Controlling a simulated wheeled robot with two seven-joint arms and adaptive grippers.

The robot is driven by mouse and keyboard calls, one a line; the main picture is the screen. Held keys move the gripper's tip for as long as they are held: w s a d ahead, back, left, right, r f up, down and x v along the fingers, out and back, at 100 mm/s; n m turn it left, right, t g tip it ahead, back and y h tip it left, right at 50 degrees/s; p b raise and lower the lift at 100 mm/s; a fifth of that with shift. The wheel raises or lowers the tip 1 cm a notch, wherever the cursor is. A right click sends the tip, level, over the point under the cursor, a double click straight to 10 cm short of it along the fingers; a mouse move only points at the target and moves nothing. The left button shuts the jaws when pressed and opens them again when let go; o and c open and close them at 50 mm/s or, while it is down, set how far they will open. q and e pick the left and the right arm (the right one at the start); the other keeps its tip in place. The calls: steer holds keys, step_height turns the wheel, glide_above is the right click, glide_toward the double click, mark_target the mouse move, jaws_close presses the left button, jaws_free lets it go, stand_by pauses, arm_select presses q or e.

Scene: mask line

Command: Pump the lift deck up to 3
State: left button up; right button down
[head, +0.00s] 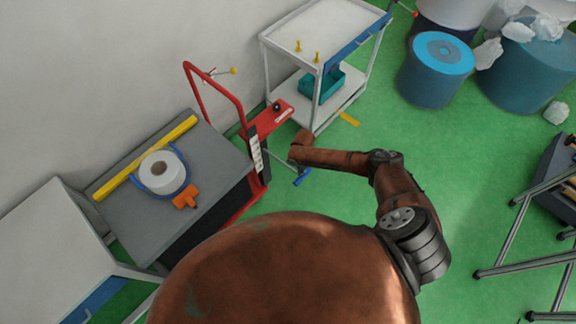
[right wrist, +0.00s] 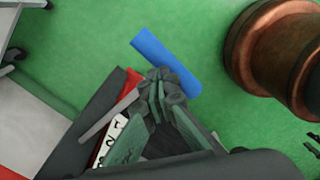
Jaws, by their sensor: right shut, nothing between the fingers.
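The lift cart has a grey deck (head: 207,165) and a red upright handle frame (head: 191,82). A white numbered scale (head: 256,154) stands at its right end. The scale also shows in part in the right wrist view (right wrist: 112,135), its digits too small to read surely. A blue foot pedal (head: 302,178) sticks out low to the right of the cart. In the right wrist view my right gripper (right wrist: 165,88) is shut and empty, with its tips close to the blue pedal (right wrist: 165,60); I cannot tell whether they touch. My left gripper is out of view.
The deck carries a white roll (head: 162,172) in a blue cradle, an orange part (head: 185,195) and a yellow bar (head: 145,158). A white table (head: 48,235) is at left, a white trolley (head: 325,28) behind. Blue drums (head: 436,72) stand back right.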

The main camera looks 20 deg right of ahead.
step_height(320, 180, down, 10)
steer(key=b, duration=0.8)
steer(key=shift+w+a, duration=0.15)
steer(key=shift+w, duration=0.05)
stand_by(0.6)
steer(key=r+p, duration=0.4)
steer(key=r, duration=0.1)
steer(key=r+p, duration=0.4)
steer(key=p, duration=0.1)
steer(key=r+p, duration=0.4)
steer(key=r, duration=0.1)
steer(key=shift+s+d+r, duration=0.25)
steer(key=shift+s+r, duration=0.1)
steer(key=shift+s, duration=0.05)
steer(key=shift+f, duration=0.1)
steer(key=shift+r, duration=0.2)
step_height(320, 180, up, 12)
steer(key=shift+f, duration=0.15)
